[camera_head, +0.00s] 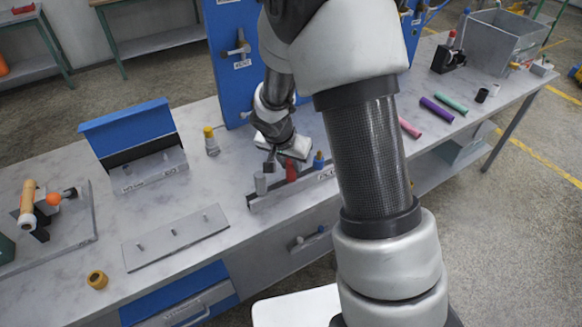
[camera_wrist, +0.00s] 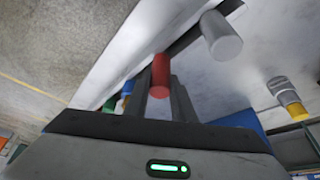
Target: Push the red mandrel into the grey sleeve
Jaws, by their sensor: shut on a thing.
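The red mandrel (camera_head: 291,173) stands at the rail near the bench's front edge, under my gripper (camera_head: 284,163). In the wrist view the red mandrel (camera_wrist: 160,74) is between the two fingers of my gripper (camera_wrist: 161,92), which is shut on it. The grey sleeve, a light grey cylinder (camera_head: 260,183), stands just left of the mandrel in the head view. It also shows in the wrist view (camera_wrist: 221,36), apart from the mandrel. The mandrel's lower end is hard to make out.
A low rail (camera_head: 275,197) runs along the front edge. A blue-topped piece (camera_head: 318,160) stands right of the mandrel. A yellow-capped bottle (camera_head: 211,141) and an open blue-lidded box (camera_head: 152,170) stand left. A flat plate with pegs (camera_head: 178,238) lies front left. A blue panel rises behind.

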